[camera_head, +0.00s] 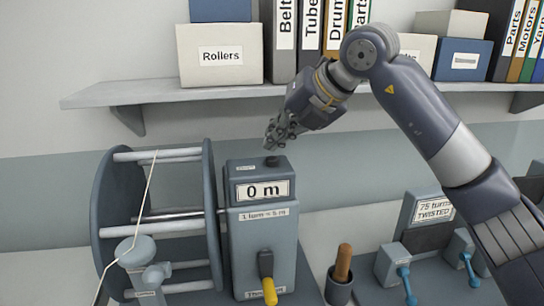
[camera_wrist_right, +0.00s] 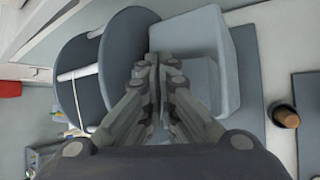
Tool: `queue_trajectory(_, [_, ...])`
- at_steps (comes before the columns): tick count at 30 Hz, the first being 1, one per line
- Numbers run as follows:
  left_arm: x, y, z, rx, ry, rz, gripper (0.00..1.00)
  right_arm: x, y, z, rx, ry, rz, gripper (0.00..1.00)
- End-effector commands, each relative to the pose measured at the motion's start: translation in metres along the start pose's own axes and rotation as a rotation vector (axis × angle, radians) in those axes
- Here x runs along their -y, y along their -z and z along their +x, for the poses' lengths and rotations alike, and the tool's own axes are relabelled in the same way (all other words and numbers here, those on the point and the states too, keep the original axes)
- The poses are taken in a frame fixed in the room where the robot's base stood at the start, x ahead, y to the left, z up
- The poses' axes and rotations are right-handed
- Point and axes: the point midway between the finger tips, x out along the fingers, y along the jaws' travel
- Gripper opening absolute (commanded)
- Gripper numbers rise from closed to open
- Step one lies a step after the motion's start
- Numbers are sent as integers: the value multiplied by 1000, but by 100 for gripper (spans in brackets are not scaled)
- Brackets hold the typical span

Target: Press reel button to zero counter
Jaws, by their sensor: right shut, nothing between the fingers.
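The reel (camera_head: 155,225) stands at the left in the head view, with a thread running down over it. Beside it is the counter box (camera_head: 262,225), whose display (camera_head: 263,190) reads "0 m". A dark round button (camera_head: 272,161) sits on top of the box. My right gripper (camera_head: 270,146) is shut and empty, with its fingertips just above the button; a small gap seems to show. My left gripper is not in view.
A yellow-handled lever (camera_head: 268,290) is on the box front. A cup with a wooden-handled tool (camera_head: 343,262) stands to its right, then a twisting device (camera_head: 430,215) with blue levers. A shelf (camera_head: 170,93) with boxes and binders hangs behind my right arm.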

Motion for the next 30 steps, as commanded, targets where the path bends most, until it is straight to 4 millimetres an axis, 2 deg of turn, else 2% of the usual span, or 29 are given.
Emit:
queue_trajectory(17, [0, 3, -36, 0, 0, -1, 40, -25, -25, -34, 1, 0, -1, 0])
queue_trajectory(30, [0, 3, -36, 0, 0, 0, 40, -26, -25, -35, 0, 0, 0, 0])
